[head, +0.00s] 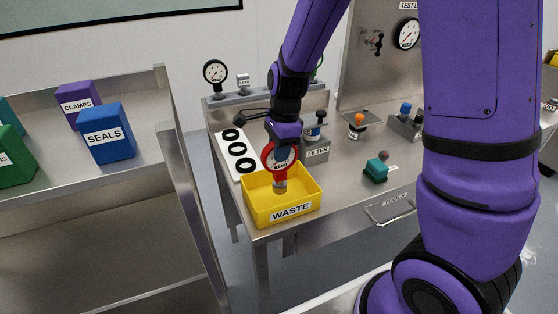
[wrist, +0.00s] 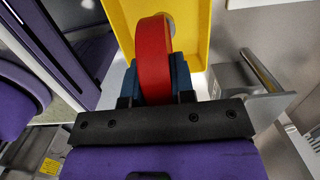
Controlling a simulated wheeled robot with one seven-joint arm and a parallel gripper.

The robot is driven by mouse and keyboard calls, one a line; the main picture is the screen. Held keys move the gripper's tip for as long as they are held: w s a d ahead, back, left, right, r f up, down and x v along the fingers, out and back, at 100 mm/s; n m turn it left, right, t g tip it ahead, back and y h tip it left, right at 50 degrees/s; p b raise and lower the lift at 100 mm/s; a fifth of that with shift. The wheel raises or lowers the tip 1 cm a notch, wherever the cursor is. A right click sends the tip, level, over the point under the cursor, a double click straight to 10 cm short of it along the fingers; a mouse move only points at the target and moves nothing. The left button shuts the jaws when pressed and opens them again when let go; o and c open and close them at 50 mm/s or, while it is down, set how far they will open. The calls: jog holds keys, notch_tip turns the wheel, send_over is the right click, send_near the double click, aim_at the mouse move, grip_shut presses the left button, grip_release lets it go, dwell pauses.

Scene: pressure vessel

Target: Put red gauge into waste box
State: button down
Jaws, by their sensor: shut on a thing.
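The red gauge (head: 269,160), round with a white dial, hangs from my gripper (head: 284,146) over the yellow waste box. Its stem points down toward the box. In the wrist view the red gauge (wrist: 153,58) sits between the two fingers of my gripper (wrist: 155,85), which is shut on it. The yellow waste box (head: 255,210), labelled WASTE, stands at the front left corner of the steel bench, and its wall shows in the wrist view (wrist: 197,28). The head view does not show clearly whether the stem touches the box floor.
Black rings lie on a white sheet (head: 246,177) behind the box. A filter block (head: 317,156) stands at its back right. A black-rimmed gauge (head: 215,74) stands on the rear ledge. A teal part (head: 376,170) lies to the right. A shelf with bins (head: 106,135) is at left.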

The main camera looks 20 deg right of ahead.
aim_at(278, 170)
jog(key=shift+f, duration=1.75)
jog(key=c, duration=1)
grip_release()
jog(key=shift+o, duration=0.2)
